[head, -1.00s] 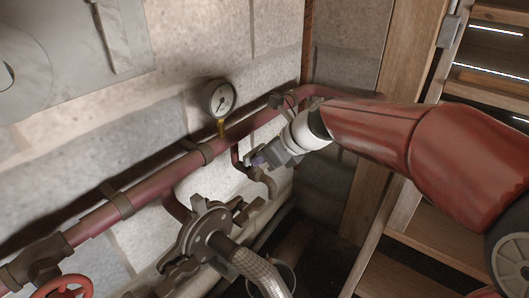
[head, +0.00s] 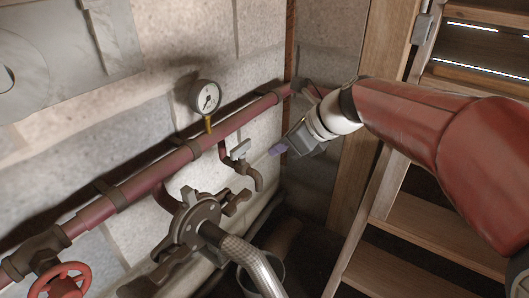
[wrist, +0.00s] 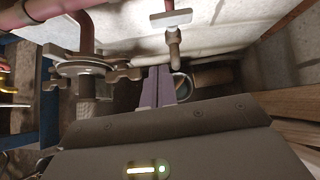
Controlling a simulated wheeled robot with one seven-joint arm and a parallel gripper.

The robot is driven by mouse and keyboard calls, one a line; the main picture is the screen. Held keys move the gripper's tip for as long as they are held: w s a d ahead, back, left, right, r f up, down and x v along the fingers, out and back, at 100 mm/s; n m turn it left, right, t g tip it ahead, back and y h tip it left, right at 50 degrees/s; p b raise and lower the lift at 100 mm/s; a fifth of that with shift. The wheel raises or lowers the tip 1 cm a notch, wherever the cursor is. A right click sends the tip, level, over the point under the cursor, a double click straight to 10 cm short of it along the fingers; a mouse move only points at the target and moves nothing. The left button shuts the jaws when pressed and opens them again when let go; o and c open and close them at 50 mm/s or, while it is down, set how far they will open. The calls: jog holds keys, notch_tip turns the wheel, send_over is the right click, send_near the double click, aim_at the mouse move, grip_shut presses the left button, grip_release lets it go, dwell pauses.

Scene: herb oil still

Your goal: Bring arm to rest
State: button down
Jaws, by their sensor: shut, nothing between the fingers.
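My gripper (head: 279,148) is at the end of my red arm in the head view, to the right of a small tap (head: 244,165) on the pipe and apart from it. In the wrist view its purple fingers (wrist: 159,87) are together with nothing between them. The tap with its flat handle (wrist: 172,28) shows above the fingers there.
A red pipe (head: 150,180) runs along the stone wall with a gauge (head: 205,97), a flanged coupling with a braided hose (head: 240,252) and a red handwheel (head: 62,281). A bucket (head: 273,270) stands below. Wooden shelving (head: 420,228) is at the right.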

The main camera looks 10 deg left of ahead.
jog(key=s+d+f+n+t+h, duration=0.1)
jog(key=s+d+f+n+h, duration=0.2)
jog(key=s+d+n, duration=0.6)
jog(key=s+d+f+n+t+h, duration=0.1)
jog(key=s+d+f+n+h, duration=0.2)
jog(key=s+d+n, duration=0.7)
jog(key=d+n+h, duration=0.1)
jog(key=d+h, duration=0.1)
jog(key=d, duration=0.2)
jog(key=shift+d+f+n+t, duration=0.15)
jog(key=shift+f+n+t, duration=0.15)
jog(key=shift+f+t, duration=0.1)
